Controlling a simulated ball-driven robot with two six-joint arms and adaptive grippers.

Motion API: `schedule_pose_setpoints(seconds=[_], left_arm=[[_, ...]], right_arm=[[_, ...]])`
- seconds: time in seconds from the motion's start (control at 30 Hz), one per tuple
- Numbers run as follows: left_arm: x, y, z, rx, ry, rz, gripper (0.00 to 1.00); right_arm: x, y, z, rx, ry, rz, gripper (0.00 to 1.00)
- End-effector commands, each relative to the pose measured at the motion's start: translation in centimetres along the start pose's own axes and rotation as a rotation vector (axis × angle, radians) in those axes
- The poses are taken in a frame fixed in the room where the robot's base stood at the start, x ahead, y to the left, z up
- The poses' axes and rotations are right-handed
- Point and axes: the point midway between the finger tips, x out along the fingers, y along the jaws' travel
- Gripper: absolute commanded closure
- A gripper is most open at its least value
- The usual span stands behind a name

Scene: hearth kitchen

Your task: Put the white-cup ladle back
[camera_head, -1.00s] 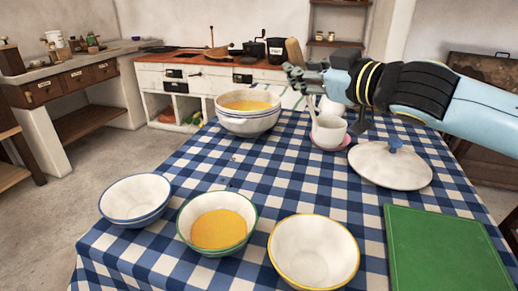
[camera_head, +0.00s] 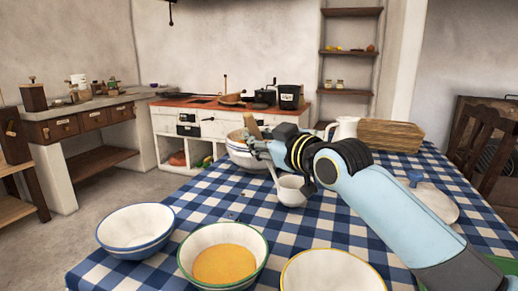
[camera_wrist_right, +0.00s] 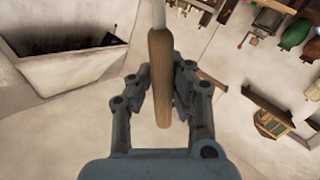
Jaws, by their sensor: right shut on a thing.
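My right gripper (camera_head: 254,149) is shut on the brown wooden handle (camera_head: 253,127) of the white-cup ladle. The ladle's thin white shaft slants down to its white cup (camera_head: 291,191), which is mouth up over the checked cloth. I cannot tell whether the cup touches the cloth. In the right wrist view, the wooden handle (camera_wrist_right: 160,75) lies between the fingers of my right gripper (camera_wrist_right: 160,88), and the cup is out of frame. The pink saucer seen earlier is not visible now. My left gripper is not in view.
The large soup bowl (camera_head: 237,153) stands behind my gripper, partly hidden. A blue-rimmed bowl (camera_head: 135,228), a green-rimmed soup bowl (camera_head: 194,247) and a yellow-rimmed bowl (camera_head: 332,272) stand in front. A white lid (camera_head: 438,203), jug (camera_head: 346,127) and wooden stack (camera_head: 390,135) are right.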

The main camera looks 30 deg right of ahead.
Motion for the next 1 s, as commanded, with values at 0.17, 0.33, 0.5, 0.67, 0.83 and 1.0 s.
schedule_pose_setpoints(seconds=[0.17,0.33,0.5,0.67,0.83,1.0], left_arm=[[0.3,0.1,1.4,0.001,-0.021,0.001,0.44],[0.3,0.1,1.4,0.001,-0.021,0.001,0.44],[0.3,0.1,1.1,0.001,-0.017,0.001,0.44],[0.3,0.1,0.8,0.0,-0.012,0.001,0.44],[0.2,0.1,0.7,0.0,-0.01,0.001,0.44],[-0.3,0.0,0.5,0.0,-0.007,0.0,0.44]], right_arm=[[0.1,-0.4,1.0,-0.001,0.001,0.001,1.0],[0.1,-0.4,1.1,-0.001,0.001,0.001,1.0],[0.1,-0.5,1.1,-0.001,0.0,0.001,0.68],[0.1,-0.4,1.1,-0.001,0.0,0.001,0.63],[0.0,-0.4,0.9,-0.002,0.001,0.001,0.63],[-2.3,-0.3,0.9,-0.004,-0.001,0.0,0.63]])
